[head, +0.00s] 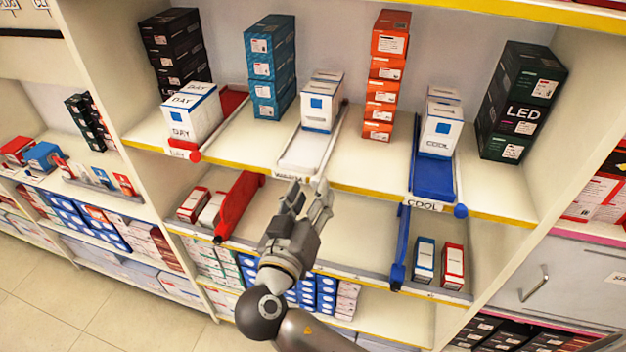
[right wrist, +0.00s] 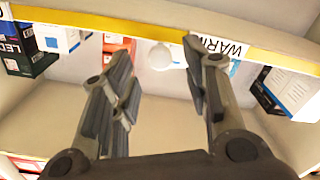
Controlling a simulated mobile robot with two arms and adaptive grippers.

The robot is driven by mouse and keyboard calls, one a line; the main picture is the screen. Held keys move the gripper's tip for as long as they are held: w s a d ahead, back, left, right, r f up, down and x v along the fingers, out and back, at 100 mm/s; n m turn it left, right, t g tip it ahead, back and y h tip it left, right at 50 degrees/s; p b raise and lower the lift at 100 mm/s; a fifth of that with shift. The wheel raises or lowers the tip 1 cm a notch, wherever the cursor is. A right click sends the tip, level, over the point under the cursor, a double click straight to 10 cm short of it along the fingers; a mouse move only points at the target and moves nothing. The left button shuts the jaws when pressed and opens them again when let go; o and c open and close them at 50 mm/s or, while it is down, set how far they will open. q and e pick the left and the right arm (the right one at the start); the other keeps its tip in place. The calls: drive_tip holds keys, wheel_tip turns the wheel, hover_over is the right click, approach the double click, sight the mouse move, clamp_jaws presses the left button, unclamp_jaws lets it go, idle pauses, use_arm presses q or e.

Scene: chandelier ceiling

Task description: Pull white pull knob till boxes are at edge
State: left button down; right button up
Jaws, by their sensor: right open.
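The white pull knob (head: 322,185) is at the front of the white pusher tray (head: 303,152) labelled WARM, on the middle shelf. White boxes with blue squares (head: 319,115) stand at the back part of that tray, with bare tray in front of them. My right gripper (head: 308,190) is open and empty, just below and in front of the knob. In the right wrist view the round white knob (right wrist: 160,56) appears in the gap between the open fingertips (right wrist: 157,54); I cannot tell whether they touch it. My left gripper is not in view.
A red tray with DAY boxes (head: 193,115) is at left, a blue COOL tray (head: 434,178) at right. Orange boxes (head: 384,85) and teal boxes (head: 268,60) stand between. The yellow shelf edge (head: 372,191) runs along the front; a shelf with red and blue pushers lies below.

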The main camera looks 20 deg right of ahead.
drive_tip(key=shift+x, duration=1.15)
clamp_jaws()
